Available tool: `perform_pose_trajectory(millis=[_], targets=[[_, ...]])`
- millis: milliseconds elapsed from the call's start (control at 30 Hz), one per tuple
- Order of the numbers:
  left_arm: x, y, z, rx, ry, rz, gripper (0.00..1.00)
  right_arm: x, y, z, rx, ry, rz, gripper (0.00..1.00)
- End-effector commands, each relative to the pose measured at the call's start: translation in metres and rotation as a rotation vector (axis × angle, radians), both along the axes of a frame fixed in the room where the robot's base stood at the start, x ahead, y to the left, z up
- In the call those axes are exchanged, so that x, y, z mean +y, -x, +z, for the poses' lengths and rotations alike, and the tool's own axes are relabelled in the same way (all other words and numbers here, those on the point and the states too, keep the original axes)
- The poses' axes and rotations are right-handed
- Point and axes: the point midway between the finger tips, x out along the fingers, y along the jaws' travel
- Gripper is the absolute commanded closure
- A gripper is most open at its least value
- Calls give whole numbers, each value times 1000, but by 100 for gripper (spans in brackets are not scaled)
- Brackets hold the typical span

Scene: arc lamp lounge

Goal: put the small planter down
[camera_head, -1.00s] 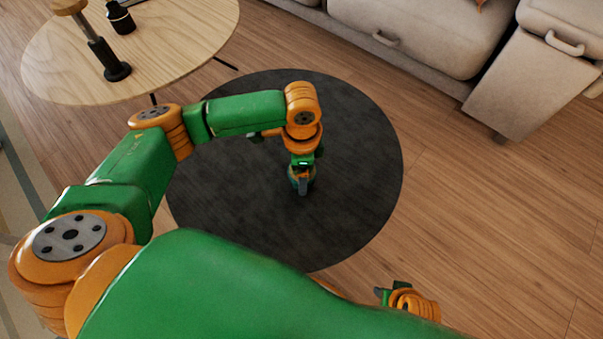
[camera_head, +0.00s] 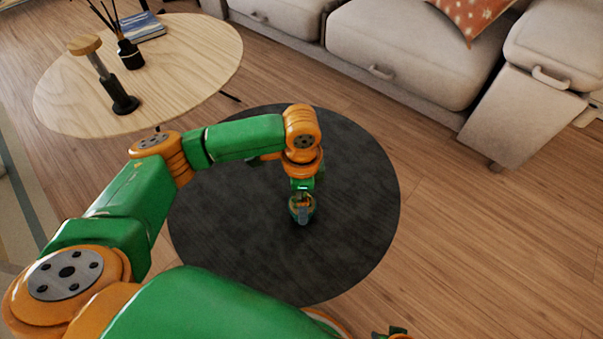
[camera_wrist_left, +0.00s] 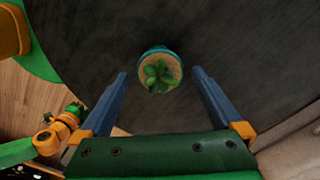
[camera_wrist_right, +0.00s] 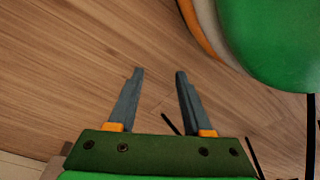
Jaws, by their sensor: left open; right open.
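The small planter (camera_wrist_left: 160,71) is a teal pot with a green plant in pale soil. In the left wrist view it is on the dark round table (camera_wrist_left: 235,35), just beyond the fingertips. My left gripper (camera_wrist_left: 160,80) is open, with a finger on either side of the near space and no contact visible. In the head view my left gripper (camera_head: 302,212) points down over the dark round table (camera_head: 350,240), and hides most of the planter there. My right gripper (camera_wrist_right: 158,75) is open and empty above the wooden floor.
A beige sofa (camera_head: 400,60) stands behind. The dark table's surface around the gripper is bare.

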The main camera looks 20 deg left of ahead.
Motion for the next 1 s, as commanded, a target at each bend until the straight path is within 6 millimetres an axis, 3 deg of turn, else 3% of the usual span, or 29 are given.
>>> perform_pose_trajectory(millis=[200,333,1000], targets=[[0,0,59,-2,1,-1,0,-15,24,-1,13,21,2,50],[0,0,77,-1,2,0,0,-22,32,-3,12,31,2,50],[0,0,82,1,0,0,0,-25,35,-6,11,33,2,50]])
